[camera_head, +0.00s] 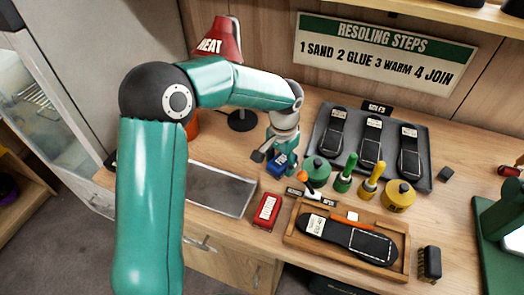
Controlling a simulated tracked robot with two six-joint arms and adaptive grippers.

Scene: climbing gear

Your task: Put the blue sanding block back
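The blue sanding block (280,164), with pale lettering on its face, is at the fingertips of my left gripper (274,160). The dark fingers appear shut on it, one on either side, and the gripper points downward. The block is over the bench between the grey metal tray (247,207) and the green round pot (317,170). Whether its underside touches the bench is hard to tell. A red block (267,211) with a white label lies on the bench in front of it. My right gripper is not in view.
A wooden tray (293,240) holds a shoe sole (348,239). Behind it stand green and yellow brushes (371,180) and a yellow pot (398,196). A dark tray (424,185) holds several soles. A red heat lamp (220,42) stands at the back. A black brush (429,263) lies front right.

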